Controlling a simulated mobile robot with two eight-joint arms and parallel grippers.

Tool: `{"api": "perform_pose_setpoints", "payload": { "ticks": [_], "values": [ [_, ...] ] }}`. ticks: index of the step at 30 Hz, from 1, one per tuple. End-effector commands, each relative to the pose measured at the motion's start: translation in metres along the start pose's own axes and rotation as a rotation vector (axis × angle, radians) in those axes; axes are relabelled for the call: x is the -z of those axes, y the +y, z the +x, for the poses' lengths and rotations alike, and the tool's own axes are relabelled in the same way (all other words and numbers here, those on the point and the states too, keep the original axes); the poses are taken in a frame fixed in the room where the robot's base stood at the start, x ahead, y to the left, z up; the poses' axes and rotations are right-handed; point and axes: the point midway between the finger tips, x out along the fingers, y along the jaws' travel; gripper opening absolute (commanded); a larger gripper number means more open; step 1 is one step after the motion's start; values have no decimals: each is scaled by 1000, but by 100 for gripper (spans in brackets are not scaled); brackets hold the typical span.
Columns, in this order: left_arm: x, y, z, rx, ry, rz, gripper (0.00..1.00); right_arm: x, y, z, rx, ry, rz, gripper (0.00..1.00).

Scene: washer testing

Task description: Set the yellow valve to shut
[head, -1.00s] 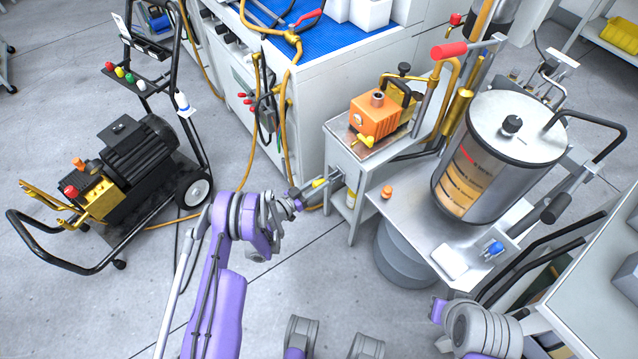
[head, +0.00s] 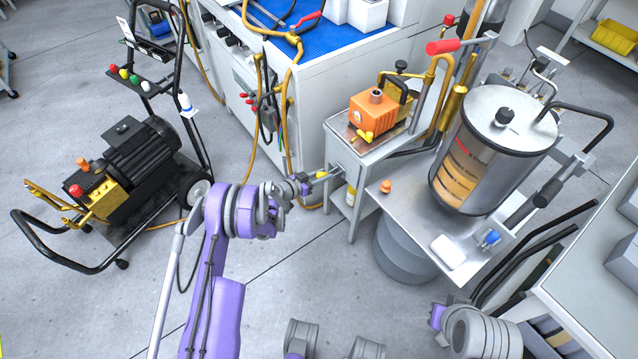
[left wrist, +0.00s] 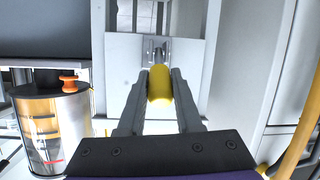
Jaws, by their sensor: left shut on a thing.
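The yellow valve handle (head: 322,175) sticks out from the side of the grey cabinet below the orange pump. In the left wrist view the yellow handle (left wrist: 160,86) lies upright in the picture, running up to a metal fitting (left wrist: 155,51) on a pale panel. My left gripper (head: 317,177) is shut on the handle. In the left wrist view its two fingers (left wrist: 160,92) press on the handle from both sides. Part of my right arm shows at the bottom right of the head view, but its gripper is not seen.
The orange pump (head: 373,115) stands on the cabinet (head: 345,150), with a small yellow part at its front. A steel drum (head: 490,160) stands on a metal table at the right. Yellow hoses (head: 283,110) hang behind my gripper. A black motor cart (head: 130,160) stands at the left.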

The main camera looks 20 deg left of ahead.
Motion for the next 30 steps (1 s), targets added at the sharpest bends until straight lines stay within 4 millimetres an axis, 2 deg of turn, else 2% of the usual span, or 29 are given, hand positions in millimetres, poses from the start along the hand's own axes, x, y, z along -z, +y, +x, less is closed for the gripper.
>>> {"api": "perform_pose_setpoints", "payload": {
  "ticks": [3, 18, 30],
  "values": [
    [10, 2, 4, 16, -110, 8, 0, 0, 0, -1, 0, 0, 0, 0],
    [29, 7, 23, 100, -567, 40, 0, -3, 0, 9, 0, -3, 0, 0],
    [36, 8, 36, 149, -815, 58, 0, -8, 0, 20, 0, -7, 0, 0]
  ]
}}
